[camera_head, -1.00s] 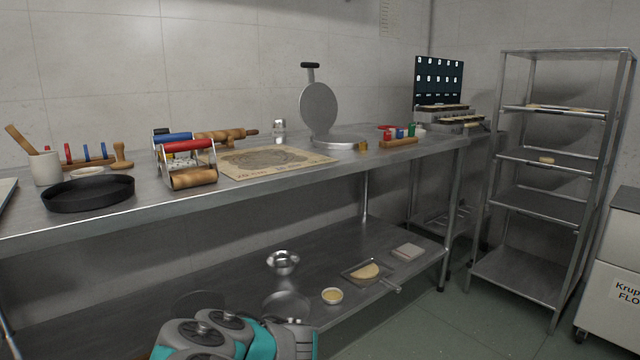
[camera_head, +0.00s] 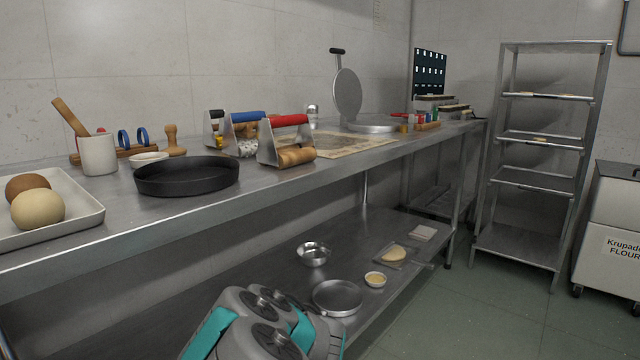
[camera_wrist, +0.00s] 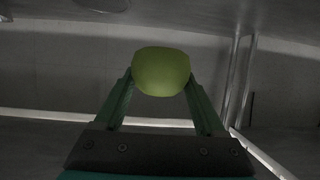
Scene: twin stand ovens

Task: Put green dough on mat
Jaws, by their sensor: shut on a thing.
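My gripper (camera_wrist: 160,85) is shut on the green dough (camera_wrist: 160,70), a smooth yellow-green ball held between the fingertips in the wrist view. The gripper and the green dough do not show in the head view; only part of my arm does, at the bottom. The mat (camera_head: 355,144) is a tan printed sheet lying flat on the steel counter. Its near left part is hidden behind a red-handled roller tool.
A white tray (camera_head: 75,228) with a brown and a cream dough ball is at the counter's left end. A black pan (camera_head: 187,178), a utensil cup (camera_head: 98,155) and the roller tool (camera_head: 287,142) stand before the mat. A round press (camera_head: 348,97) stands beyond it.

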